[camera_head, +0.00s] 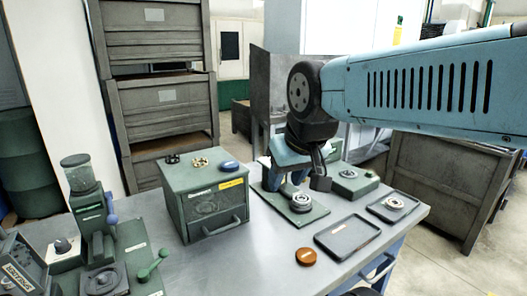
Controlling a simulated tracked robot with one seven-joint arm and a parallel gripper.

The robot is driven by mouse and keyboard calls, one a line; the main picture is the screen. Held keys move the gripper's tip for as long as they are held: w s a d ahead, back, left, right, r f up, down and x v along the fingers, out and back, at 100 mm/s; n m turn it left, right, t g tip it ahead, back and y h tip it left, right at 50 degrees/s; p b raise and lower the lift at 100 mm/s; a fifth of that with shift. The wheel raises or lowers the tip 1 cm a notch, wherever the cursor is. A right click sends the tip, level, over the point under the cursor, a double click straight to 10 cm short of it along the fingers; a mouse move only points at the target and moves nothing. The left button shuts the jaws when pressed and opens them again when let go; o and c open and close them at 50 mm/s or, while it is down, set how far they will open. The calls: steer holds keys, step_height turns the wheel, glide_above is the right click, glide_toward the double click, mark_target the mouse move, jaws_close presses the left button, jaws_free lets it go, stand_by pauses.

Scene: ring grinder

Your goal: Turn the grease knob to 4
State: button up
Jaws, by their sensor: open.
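My gripper (298,184) is at the end of the blue arm, pointing down with its jaws apart. It is over a green plate (312,217) that carries a round grey ringed part (301,202); I cannot tell whether it touches that part. No knob can be read as the grease knob, and no number 4 is legible. A dark knob (62,245) sits on a small white box (64,257) at the left. A green unit with a grey canister (77,178) stands beside it, with a blue handle (111,203) and a green lever (152,265).
A green drawer box (205,195) with small parts on top stands mid-bench. A dark tray (347,237), another tray with a ring (393,203) and an orange-brown disc (306,257) lie at right. The front-middle bench (225,265) is clear.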

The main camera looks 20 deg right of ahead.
steer(key=shift+o, duration=1.4)
steer(key=shift+w+r, duration=0.2)
steer(key=shift+o, duration=0.2)
steer(key=w+r+n, duration=0.1)
steer(key=w+r, duration=0.1)
steer(key=w, duration=0.2)
steer(key=w+d+r+n+g, duration=0.1)
steer(key=w+r, duration=0.1)
steer(key=w, duration=0.3)
steer(key=shift+w+d+r, duration=0.2)
steer(key=shift+d+r, duration=0.1)
steer(key=shift+r, duration=0.05)
steer(key=w+d+n+g, duration=0.2)
steer(key=w+d, duration=0.2)
steer(key=w, duration=0.6)
steer(key=w+d+n+g, duration=0.15)
steer(key=w+d, duration=0.25)
steer(key=w, duration=0.7)
steer(key=w+d+f+n+g, duration=0.1)
steer(key=w+d+f+n, duration=0.2)
steer(key=w+d+f, duration=0.45)
steer(key=f, duration=0.3)
steer(key=a+f, duration=0.1)
steer(key=f, duration=0.3)
steer(key=w+f, duration=0.1)
steer(key=f, duration=0.2)
steer(key=shift+a+f, duration=0.2)
steer(key=shift+f, duration=0.05)
steer(key=shift+w+r, duration=0.1)
steer(key=c, duration=1)
